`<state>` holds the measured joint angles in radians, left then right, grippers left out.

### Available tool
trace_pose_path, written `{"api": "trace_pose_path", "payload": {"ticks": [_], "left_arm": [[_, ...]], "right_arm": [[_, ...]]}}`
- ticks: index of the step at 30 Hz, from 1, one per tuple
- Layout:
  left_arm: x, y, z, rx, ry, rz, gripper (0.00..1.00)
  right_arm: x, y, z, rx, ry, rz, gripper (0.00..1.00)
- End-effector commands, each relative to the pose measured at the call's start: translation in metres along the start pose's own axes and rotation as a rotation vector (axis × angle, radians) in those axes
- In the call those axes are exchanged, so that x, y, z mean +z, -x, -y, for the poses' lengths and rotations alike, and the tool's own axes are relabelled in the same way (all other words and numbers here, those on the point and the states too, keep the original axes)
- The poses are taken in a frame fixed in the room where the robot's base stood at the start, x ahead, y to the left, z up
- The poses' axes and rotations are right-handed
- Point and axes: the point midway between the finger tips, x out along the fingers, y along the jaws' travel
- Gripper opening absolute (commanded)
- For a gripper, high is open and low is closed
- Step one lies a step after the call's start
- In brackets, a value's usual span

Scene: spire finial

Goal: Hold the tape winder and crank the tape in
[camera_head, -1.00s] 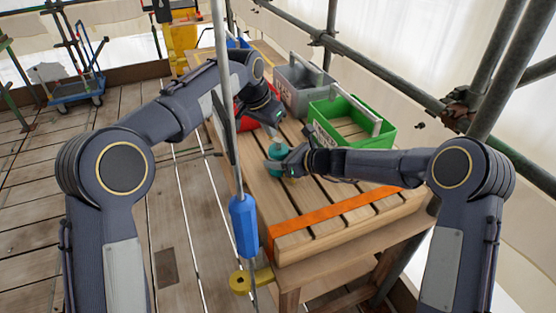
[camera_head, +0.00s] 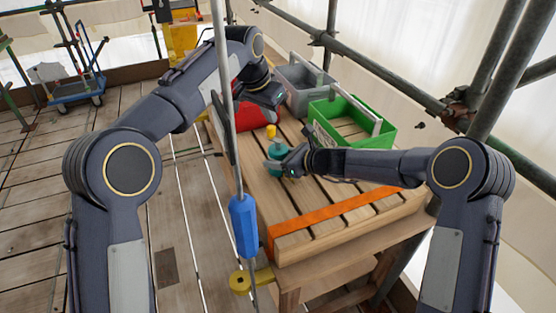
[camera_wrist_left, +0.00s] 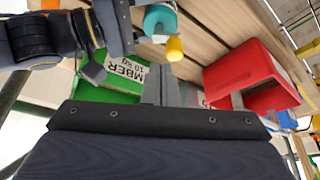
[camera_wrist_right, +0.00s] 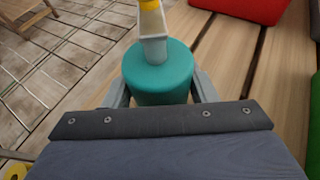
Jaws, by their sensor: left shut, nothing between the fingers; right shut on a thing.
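The tape winder (camera_head: 276,160) is a teal drum standing upright on the slatted bench top. Its grey crank arm carries a yellow knob (camera_head: 271,131). The drum also shows large in the right wrist view (camera_wrist_right: 158,72), with the crank arm pointing away from me. My right gripper (camera_head: 275,166) is shut on the drum, one finger on each side. My left gripper (camera_head: 268,97) is shut and empty, above and beyond the knob and apart from it. The left wrist view shows the drum (camera_wrist_left: 160,19) and knob (camera_wrist_left: 175,48).
A red crate (camera_head: 258,118), a grey crate (camera_head: 298,82) and a green crate (camera_head: 345,122) stand behind the winder on the bench. An orange strip (camera_head: 335,212) crosses the bench's near end. A rod with a blue sleeve (camera_head: 243,226) hangs in front.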

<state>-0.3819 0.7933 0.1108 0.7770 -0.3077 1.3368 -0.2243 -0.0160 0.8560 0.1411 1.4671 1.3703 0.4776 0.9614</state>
Motion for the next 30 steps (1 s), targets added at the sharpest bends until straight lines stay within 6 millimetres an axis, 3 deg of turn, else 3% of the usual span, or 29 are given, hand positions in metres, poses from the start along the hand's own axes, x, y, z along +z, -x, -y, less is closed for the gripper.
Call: {"api": "trace_pose_path", "payload": {"ticks": [6,18,23,30], "left_arm": [[-0.001,0.002,-0.001,-0.017,0.037,0.004,0.00],[-0.002,0.025,-0.002,-0.196,0.462,0.001,0.00],[0.004,0.016,-0.002,-0.206,0.486,0.001,0.00],[0.016,-0.012,-0.002,-0.205,0.484,0.002,0.00]], "right_arm": [[0.000,0.000,0.000,0.001,0.000,0.000,0.26],[0.000,0.000,0.000,0.000,0.000,0.000,0.26],[0.000,0.000,0.000,0.000,0.000,0.000,0.26],[0.000,0.000,0.000,0.000,0.000,0.000,0.26]]}}
